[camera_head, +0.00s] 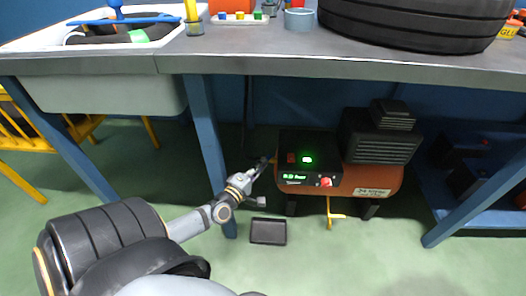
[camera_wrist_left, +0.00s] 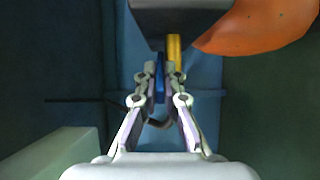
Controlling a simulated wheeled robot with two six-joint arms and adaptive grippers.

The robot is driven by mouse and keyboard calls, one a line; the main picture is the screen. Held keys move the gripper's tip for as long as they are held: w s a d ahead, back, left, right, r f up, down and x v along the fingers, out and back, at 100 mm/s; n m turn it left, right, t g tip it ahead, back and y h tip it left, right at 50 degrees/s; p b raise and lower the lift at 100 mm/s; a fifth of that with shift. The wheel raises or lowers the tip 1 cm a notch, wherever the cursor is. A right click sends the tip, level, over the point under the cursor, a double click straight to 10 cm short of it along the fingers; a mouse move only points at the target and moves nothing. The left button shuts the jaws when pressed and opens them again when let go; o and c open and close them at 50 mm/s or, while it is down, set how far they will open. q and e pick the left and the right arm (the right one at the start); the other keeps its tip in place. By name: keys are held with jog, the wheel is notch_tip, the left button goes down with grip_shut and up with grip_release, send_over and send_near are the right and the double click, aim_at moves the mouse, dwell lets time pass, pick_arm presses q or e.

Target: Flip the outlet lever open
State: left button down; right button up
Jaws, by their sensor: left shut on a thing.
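The orange and black compressor (camera_head: 352,192) stands on the floor under the workbench. My left gripper (camera_head: 262,170) reaches its left side in the head view. In the left wrist view my left gripper (camera_wrist_left: 163,75) has its fingers closed around a narrow blue lever (camera_wrist_left: 160,84), which I take to be the outlet lever. A yellow fitting (camera_wrist_left: 174,46) lies just beyond it, beside the right fingertip. The orange tank (camera_wrist_left: 255,24) shows at upper right. The lever is too small to make out in the head view. My right gripper is not in view.
The workbench (camera_head: 300,66) overhangs the compressor, with a blue leg (camera_head: 205,135) close to my left arm. A dark tray (camera_head: 268,231) lies on the floor below. A yellow valve handle (camera_head: 334,216) hangs under the tank.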

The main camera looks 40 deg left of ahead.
pick_arm(q)
jog(key=c, duration=1.5)
grip_release()
jog(key=shift+s, duration=0.15)
jog(key=s, duration=0.8)
jog(key=s+d, duration=0.1)
jog(key=s, duration=0.2)
jog(key=shift+s, duration=0.4)
